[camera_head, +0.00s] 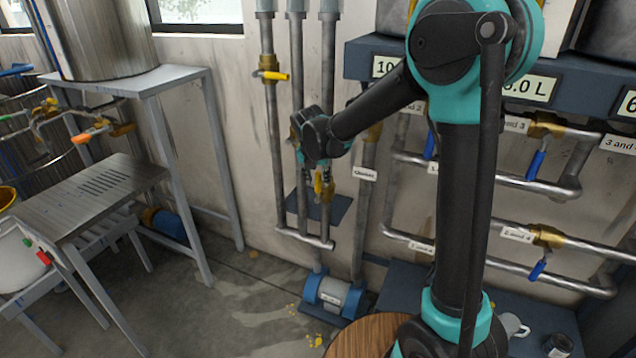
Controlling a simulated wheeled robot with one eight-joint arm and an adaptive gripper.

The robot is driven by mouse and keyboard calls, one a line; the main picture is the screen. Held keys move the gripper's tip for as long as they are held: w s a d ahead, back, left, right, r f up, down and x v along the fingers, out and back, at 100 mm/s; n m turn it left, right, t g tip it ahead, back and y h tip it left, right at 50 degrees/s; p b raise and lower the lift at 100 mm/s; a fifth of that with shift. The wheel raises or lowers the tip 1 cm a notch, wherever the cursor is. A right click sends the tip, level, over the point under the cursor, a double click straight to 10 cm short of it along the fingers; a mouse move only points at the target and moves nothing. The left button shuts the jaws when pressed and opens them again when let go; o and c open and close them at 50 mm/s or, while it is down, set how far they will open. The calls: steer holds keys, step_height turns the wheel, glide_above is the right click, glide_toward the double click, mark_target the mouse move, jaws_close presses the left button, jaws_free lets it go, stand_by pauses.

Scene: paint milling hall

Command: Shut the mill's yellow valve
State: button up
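A yellow valve handle (318,184) shows on the wall pipes in the middle, pointing roughly downward, partly covered by my gripper (315,188). My gripper's dark fingers hang beside this handle; whether they touch or grip it is hidden. Another yellow valve handle (276,75) sits on a brass body higher up on the left wall pipe and lies sideways, across the pipe. At the left, a valve with an orange handle (82,138) and a small yellow part sits by the steel stand. I cannot tell from labels which valve belongs to the mill.
A blue pump (335,294) stands on the floor under the pipes. Blue-handled valves (536,164) and labelled pipes fill the right wall under a dark shelf (575,105). A metal table (95,195) stands at left. A mug (514,325) sits lower right.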

steer(key=shift+x, duration=1.2)
steer(key=shift+c, duration=0.3)
jaws_close()
